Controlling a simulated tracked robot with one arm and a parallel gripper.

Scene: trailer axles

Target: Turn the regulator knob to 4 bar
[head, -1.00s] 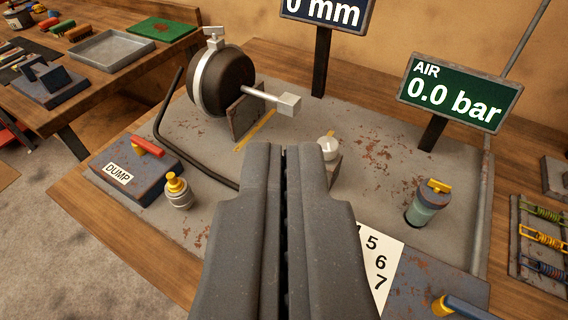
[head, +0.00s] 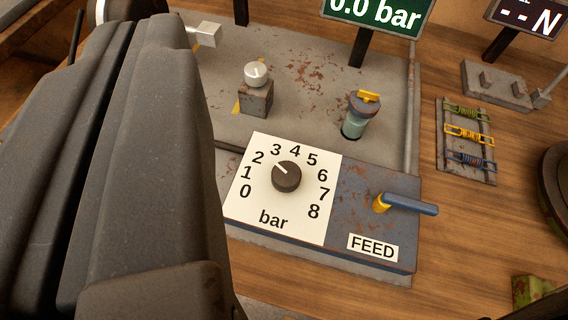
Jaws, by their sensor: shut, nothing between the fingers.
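The regulator knob (head: 286,177) is a dark round knob on a white dial plate (head: 240,205) marked 0 to 8 bar. Its white pointer line aims to the upper left, at about 2; the exact reading is hard to tell. The green air display (head: 376,12) at the top reads 0.0 bar, partly cut off. My gripper (head: 135,24) fills the left side, shut and empty. It is left of the knob in the picture and not touching it.
A blue-handled lever (head: 408,204) with a yellow base stands right of the dial, above a FEED label (head: 372,247). Behind are a silver-topped block (head: 256,92) and a green-blue filter cup (head: 358,117). A spring rack (head: 467,140) lies at right. Bare wood lies between.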

